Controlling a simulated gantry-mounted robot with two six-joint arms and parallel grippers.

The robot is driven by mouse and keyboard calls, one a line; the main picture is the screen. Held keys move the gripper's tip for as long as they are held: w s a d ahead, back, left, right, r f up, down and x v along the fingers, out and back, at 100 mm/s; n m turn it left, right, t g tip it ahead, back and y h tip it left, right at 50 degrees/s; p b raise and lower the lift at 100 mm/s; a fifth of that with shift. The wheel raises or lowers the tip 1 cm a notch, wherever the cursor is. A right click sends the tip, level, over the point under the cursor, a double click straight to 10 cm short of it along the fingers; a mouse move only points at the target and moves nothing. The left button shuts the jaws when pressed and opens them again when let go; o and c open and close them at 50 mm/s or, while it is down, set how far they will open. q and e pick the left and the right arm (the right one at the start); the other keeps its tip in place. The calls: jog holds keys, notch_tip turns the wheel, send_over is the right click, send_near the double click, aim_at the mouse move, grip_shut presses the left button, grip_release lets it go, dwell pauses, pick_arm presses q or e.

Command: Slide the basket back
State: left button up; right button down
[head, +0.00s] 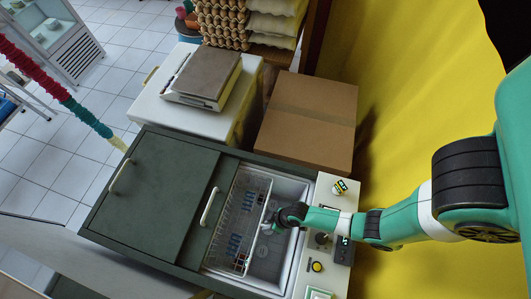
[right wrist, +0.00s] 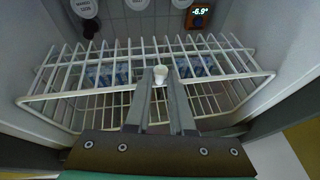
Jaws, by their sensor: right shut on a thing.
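A white wire basket (head: 242,210) sits in the open part of the freezer (head: 156,196), against the edge of the dark sliding lid. Several small blue-and-white packs lie in it or under its wires. The basket also fills the middle of the right wrist view (right wrist: 232,58). My right gripper (head: 268,226) reaches into the freezer at the basket's right side. In the right wrist view its fingers (right wrist: 160,90) are shut on a small white part at the basket's near rim. My left gripper is not in view.
Right of the basket lies an open grey well (head: 288,200). A cardboard box (head: 308,120) and a white chest with a book-like stack (head: 202,75) stand behind the freezer.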

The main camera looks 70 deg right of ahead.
jog(key=c, duration=0.9)
grip_release()
jog(key=p+v, duration=0.4)
jog(key=v, duration=0.7)
jog(key=shift+r+p, duration=0.25)
jog(key=shift+p, duration=0.05)
